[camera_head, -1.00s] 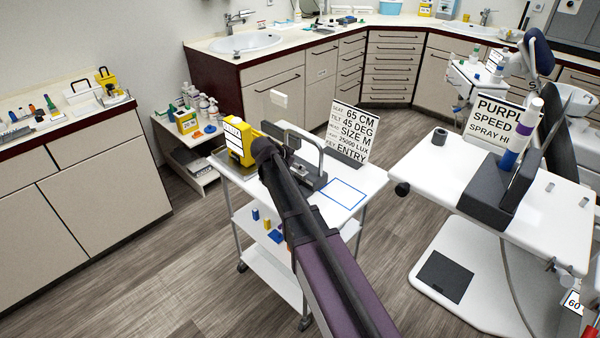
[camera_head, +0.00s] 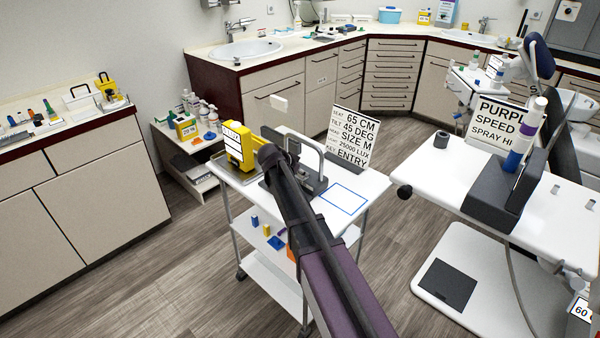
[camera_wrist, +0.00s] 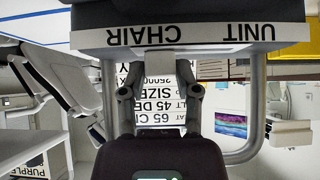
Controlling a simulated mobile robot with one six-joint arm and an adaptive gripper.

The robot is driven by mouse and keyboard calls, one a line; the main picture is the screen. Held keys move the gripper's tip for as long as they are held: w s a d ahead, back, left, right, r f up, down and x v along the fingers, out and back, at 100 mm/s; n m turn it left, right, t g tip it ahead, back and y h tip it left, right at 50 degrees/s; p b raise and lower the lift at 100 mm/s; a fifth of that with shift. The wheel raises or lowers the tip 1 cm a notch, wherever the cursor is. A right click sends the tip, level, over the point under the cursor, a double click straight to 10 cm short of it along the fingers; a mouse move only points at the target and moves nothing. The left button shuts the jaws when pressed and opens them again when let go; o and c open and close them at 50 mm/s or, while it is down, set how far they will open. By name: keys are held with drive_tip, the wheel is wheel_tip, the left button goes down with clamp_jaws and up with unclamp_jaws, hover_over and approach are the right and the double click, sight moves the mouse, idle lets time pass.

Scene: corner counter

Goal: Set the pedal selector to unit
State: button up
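The pedal selector looks like the dark block with a grey tube loop (camera_head: 318,150) on the white trolley's top. In the wrist view, the block carries a white strip (camera_wrist: 200,35) reading CHAIR and UNIT, printed upside down in that picture. A short pale tab (camera_wrist: 162,62) hangs below the strip, between the two words.
A yellow box (camera_head: 239,146) stands beside the block at the trolley's left edge. A sign (camera_head: 353,136) with SEAT, TILT and SIZE lines stands behind. A blue-outlined area (camera_head: 343,197) on the trolley is clear. A white instrument table (camera_head: 432,180) stands to the right.

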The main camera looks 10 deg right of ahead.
clamp_jaws()
drive_tip(key=shift+w+a, duration=0.55)
drive_tip(key=shift+w, duration=0.25)
drive_tip(key=shift+w+a, duration=0.6)
drive_tip(key=shift+w, duration=0.25)
drive_tip(key=shift+w+a, duration=0.55)
drive_tip(key=shift+w, duration=0.25)
drive_tip(key=o, duration=0.7)
unclamp_jaws()
drive_tip(key=shift+s+d, duration=0.1)
drive_tip(key=shift+s, duration=0.05)
